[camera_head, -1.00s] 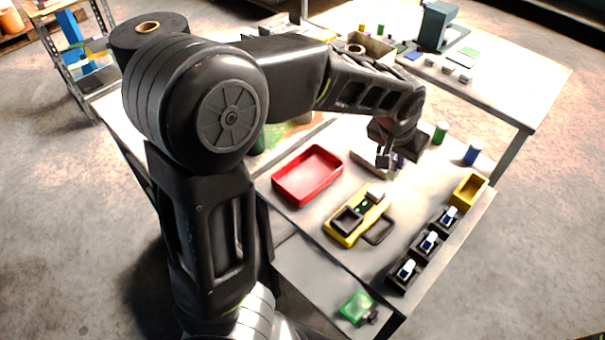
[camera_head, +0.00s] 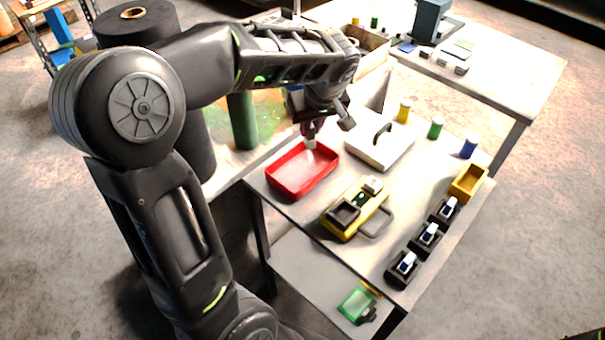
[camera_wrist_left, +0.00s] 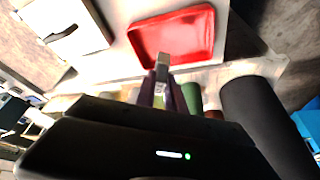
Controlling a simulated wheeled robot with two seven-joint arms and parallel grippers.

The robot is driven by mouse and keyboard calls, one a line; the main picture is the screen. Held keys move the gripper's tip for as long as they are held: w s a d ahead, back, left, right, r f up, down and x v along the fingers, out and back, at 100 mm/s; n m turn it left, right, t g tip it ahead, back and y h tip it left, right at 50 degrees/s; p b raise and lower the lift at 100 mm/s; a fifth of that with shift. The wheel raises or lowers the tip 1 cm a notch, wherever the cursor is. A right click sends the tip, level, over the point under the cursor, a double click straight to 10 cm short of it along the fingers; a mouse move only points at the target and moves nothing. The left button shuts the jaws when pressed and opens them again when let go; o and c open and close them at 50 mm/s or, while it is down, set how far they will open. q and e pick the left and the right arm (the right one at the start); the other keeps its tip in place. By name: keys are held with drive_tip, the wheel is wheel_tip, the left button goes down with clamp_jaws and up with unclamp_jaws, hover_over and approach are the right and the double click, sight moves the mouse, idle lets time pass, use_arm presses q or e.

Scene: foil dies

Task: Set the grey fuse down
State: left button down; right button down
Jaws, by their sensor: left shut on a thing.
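My left gripper (camera_head: 312,130) is shut on the small grey fuse (camera_head: 311,144), which sticks out below its fingertips. The fuse shows over the far end of the red tray (camera_head: 273,178). In the left wrist view the fuse (camera_wrist_left: 162,61) stands out from between the fingers (camera_wrist_left: 160,84), in front of the near rim of the red tray (camera_wrist_left: 208,35). I cannot tell whether the fuse touches the tray. The tray looks empty. My right gripper is not in view.
A white lidded box (camera_head: 378,150) with a dark handle stands right of the tray. A yellow tester (camera_head: 355,212) lies in front. Several black holders (camera_head: 428,238), a yellow bin (camera_head: 469,183) and coloured cylinders (camera_head: 436,128) line the right side. A green cylinder (camera_head: 243,120) stands behind left.

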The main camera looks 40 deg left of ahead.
use_arm(q)
drive_tip(key=shift+s+a+r+n+g, duration=0.2)
drive_tip(key=shift+a+n, duration=0.1)
drive_tip(key=shift+a, duration=0.15)
drive_tip(key=shift+s+a+r+n+g, duration=0.1)
drive_tip(key=shift+s+a+n, duration=0.1)
drive_tip(key=shift+a+n, duration=0.15)
drive_tip(key=shift+f, duration=0.1)
wheel_tip(320, 180, down, 6)
drive_tip(key=shift+p, duration=0.35)
drive_tip(key=shift+f, duration=0.1)
drive_tip(key=shift+f, duration=1.85)
drive_tip(key=shift+f, duration=0.1)
drive_tip(key=c, duration=1.4)
unclamp_jaws()
